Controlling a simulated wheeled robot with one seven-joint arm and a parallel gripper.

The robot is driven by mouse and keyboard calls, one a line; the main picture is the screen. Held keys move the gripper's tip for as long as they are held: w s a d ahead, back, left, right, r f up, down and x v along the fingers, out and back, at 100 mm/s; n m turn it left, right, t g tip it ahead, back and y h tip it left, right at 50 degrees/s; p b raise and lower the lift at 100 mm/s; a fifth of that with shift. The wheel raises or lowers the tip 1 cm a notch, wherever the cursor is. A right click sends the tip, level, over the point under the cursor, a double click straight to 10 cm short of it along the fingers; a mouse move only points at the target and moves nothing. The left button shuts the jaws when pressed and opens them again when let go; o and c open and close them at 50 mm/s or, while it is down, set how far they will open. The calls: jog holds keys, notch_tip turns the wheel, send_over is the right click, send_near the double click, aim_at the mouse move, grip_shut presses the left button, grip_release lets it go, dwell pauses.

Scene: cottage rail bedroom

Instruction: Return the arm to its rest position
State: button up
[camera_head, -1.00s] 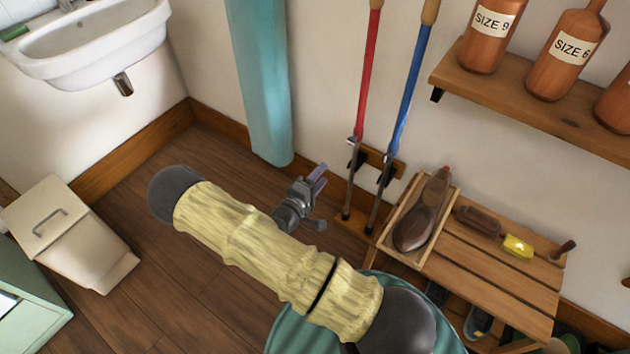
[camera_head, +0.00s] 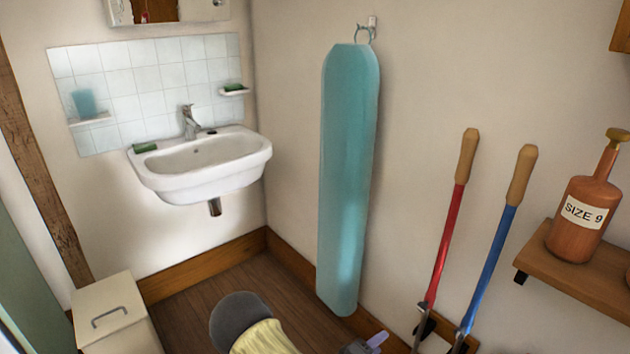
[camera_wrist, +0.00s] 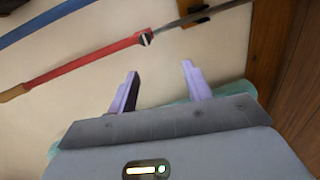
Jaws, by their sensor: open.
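My gripper (camera_wrist: 160,90) shows in the wrist view with its two purple fingers spread apart and nothing between them. In the head view only a small part of my gripper (camera_head: 376,340) shows at the bottom edge, beside my arm's pale yellow link (camera_head: 262,338). Most of the arm is out of the head view. The wrist view faces the wall, with the red-handled tool (camera_wrist: 90,60) and the blue-handled tool (camera_wrist: 40,22) crossing beyond the fingers. I cannot tell the exact gap to them.
A teal ironing board (camera_head: 347,180) hangs on the wall. The red tool (camera_head: 448,230) and blue tool (camera_head: 495,255) stand right of it. A shelf (camera_head: 580,272) holds a "SIZE 9" bottle (camera_head: 582,218). A sink (camera_head: 205,165) and lidded bin (camera_head: 112,318) are left.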

jog(key=s+a+r+m+g+y, duration=0.3)
jog(key=a+r+m+g+y, duration=0.25)
jog(key=r+y, duration=0.55)
jog(key=s+d+r+m+g+y, duration=0.1)
jog(key=s+d+r, duration=0.1)
jog(key=s+r, duration=0.3)
jog(key=s+d+r+g+y, duration=0.1)
jog(key=s+d+r, duration=0.15)
jog(key=s, duration=0.55)
jog(key=w+p+v, duration=0.3)
jog(key=p+v, duration=1.2)
jog(key=w+r+p+v, duration=0.1)
jog(key=w+p+v, duration=0.2)
jog(key=p+v, duration=1.3)
jog(key=shift+w+a+r, duration=0.3)
jog(key=shift+w+a, duration=0.25)
jog(key=shift+a, duration=0.1)
jog(key=shift+f, duration=0.1)
jog(key=shift+w, duration=0.1)
